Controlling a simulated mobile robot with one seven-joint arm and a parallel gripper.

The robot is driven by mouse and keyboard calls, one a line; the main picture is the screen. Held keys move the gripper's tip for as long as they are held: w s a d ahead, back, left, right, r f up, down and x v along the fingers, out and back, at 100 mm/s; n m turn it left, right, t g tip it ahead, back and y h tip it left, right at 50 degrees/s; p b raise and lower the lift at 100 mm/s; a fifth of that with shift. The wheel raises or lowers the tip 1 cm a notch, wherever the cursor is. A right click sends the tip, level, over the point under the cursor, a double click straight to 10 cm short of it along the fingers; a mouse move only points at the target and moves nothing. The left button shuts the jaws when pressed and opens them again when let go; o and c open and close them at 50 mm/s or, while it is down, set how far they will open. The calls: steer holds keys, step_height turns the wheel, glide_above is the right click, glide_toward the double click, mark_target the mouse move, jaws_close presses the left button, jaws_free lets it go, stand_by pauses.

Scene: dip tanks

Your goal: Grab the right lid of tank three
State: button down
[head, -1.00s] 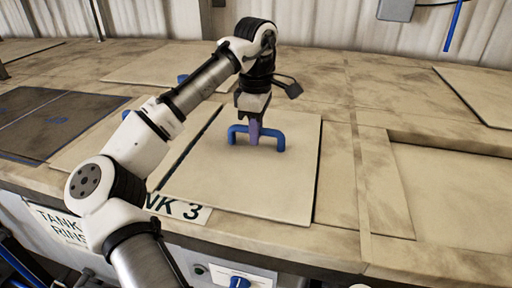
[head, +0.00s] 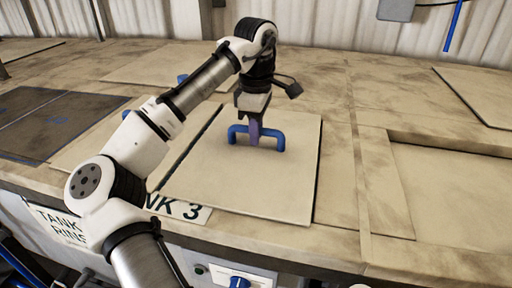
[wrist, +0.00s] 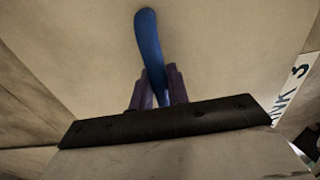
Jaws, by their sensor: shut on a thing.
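The right lid of tank three (head: 225,192) is a flat beige panel lying on the tank top, behind the "TANK 3" label (head: 180,207). It also shows in the wrist view (wrist: 225,60). A blue bar handle (head: 278,138) stands on the lid. My gripper (head: 254,134) is over the middle of this handle, pointing down, with its purple fingers shut on the bar. In the wrist view the handle (wrist: 148,40) runs between the two fingers (wrist: 158,88). The lid lies flat. My arm hides part of the left lid of the tank.
A dark panel (head: 55,122) covers the tank at the left. To the right is a recessed beige section (head: 460,200), with another lid (head: 485,95) behind it. A corrugated wall (head: 310,25) closes off the back. A blue knob (head: 240,282) is on the front panel.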

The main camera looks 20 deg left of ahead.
steer(key=shift+r, duration=0.2)
stand_by(0.3)
step_height(320, 180, up, 20)
steer(key=p, duration=0.4)
steer(key=shift+f, duration=0.15)
